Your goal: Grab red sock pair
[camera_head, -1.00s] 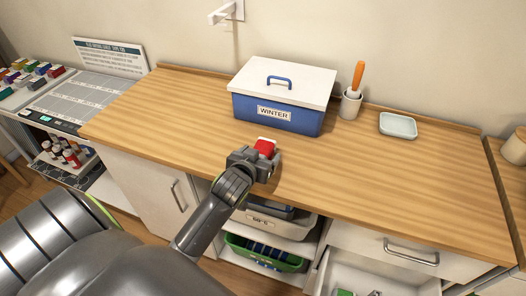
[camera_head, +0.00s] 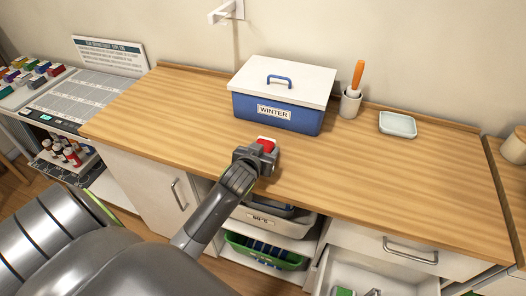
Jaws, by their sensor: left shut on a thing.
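The red sock pair (camera_head: 266,145), a small red bundle with a whitish edge, is at the front part of the wooden counter, just in front of the blue WINTER box. My left gripper (camera_head: 262,152) is shut on it; the fingers hide its lower part. I cannot tell whether the bundle touches the counter. My right gripper is not in view.
The blue WINTER box (camera_head: 253,108) with a white lid stands behind the gripper. A cup (camera_head: 350,105) with an orange-handled tool and a pale dish (camera_head: 397,125) stand to its right. The counter (camera_head: 400,185) is clear at right. An open drawer (camera_head: 375,272) is below.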

